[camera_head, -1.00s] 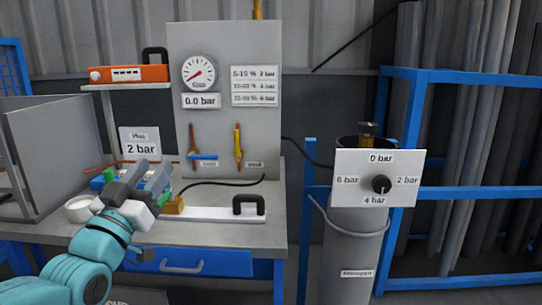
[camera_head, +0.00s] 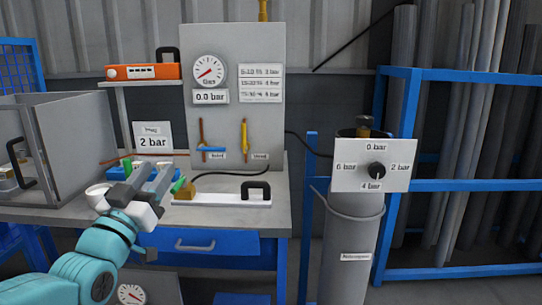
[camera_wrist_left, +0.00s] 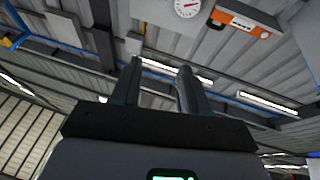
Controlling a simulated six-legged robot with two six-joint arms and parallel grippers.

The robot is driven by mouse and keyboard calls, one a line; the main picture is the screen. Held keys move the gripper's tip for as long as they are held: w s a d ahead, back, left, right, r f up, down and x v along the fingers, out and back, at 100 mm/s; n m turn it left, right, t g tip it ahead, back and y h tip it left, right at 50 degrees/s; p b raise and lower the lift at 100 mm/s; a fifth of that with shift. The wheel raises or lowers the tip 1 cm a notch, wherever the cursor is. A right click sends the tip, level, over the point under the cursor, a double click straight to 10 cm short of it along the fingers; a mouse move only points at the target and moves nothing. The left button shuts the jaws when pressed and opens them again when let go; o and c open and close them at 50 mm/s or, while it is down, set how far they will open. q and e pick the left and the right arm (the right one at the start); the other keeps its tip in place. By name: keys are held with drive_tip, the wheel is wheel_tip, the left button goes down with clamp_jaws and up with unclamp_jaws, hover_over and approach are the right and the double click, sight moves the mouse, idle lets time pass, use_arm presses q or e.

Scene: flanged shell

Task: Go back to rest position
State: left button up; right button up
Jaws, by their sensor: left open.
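My left gripper (camera_head: 137,180) is in front of the workbench's left part in the head view, fingers pointing up and away. In the left wrist view its two fingers (camera_wrist_left: 158,80) stand apart with nothing between them. Beyond them that view shows the ceiling and the upper wall. My right gripper is in neither view.
The workbench (camera_head: 240,222) carries a white cup (camera_head: 97,191), a blue piece (camera_head: 160,184) and a white bar with a black handle (camera_head: 256,188). A grey panel with a gauge (camera_head: 209,70) stands behind. A cylinder with a dial plate (camera_head: 372,165) stands right. An open box (camera_head: 75,140) is left.

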use_arm(q)
drive_tip(key=w+d+f+n+g+y+b, duration=0.1)
drive_tip(key=w+f+g+b, duration=0.15)
drive_tip(key=f, duration=1.35)
drive_tip(key=w+d+f+n+g+b, duration=0.15)
drive_tip(key=f+g, duration=0.25)
drive_tip(key=f, duration=1.2)
drive_tip(key=s+d+f+g+b, duration=0.15)
drive_tip(key=s+f, duration=0.25)
drive_tip(key=f, duration=0.5)
drive_tip(key=s+d+f+g+b, duration=0.1)
drive_tip(key=s+f+g, duration=0.3)
drive_tip(key=f, duration=0.6)
drive_tip(key=s+d+f+g+b, duration=0.2)
drive_tip(key=s+f, duration=0.3)
drive_tip(key=f, duration=0.4)
drive_tip(key=s+d+f+n+g, duration=0.15)
drive_tip(key=s+f+g, duration=0.3)
drive_tip(key=s, duration=0.55)
drive_tip(key=s+d+f+g, duration=0.25)
drive_tip(key=s+f, duration=0.35)
drive_tip(key=s, duration=0.5)
wheel_tip(320, 180, up, 28)
drive_tip(key=p, duration=2.8)
drive_tip(key=shift+s+a+r+g, duration=0.15)
drive_tip(key=shift+a+r+g, duration=0.1)
drive_tip(key=shift+a+g, duration=0.1)
